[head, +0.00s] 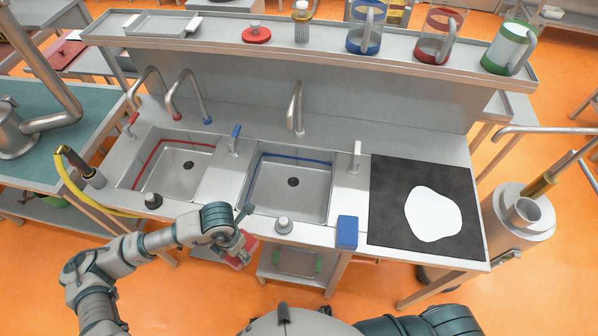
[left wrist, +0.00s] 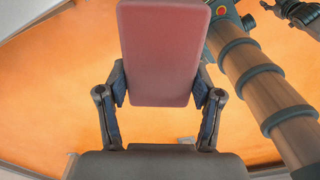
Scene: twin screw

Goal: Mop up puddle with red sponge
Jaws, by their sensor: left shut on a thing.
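The red sponge (left wrist: 160,50) is held between the two fingers of my left gripper (left wrist: 160,90), filling the middle of the left wrist view. The white puddle (head: 433,214) lies on the dark mat (head: 395,180) at the right end of the counter, well to the right of the gripper. My right gripper is not visible as a gripper in the head view.
A blue sponge (head: 347,232) stands on the counter's front edge, between the right basin (head: 290,185) and the mat. Taps and soap knobs stand around the two basins. A shelf (head: 300,43) with pitchers runs along the back. A metal pot (head: 520,215) stands at the right.

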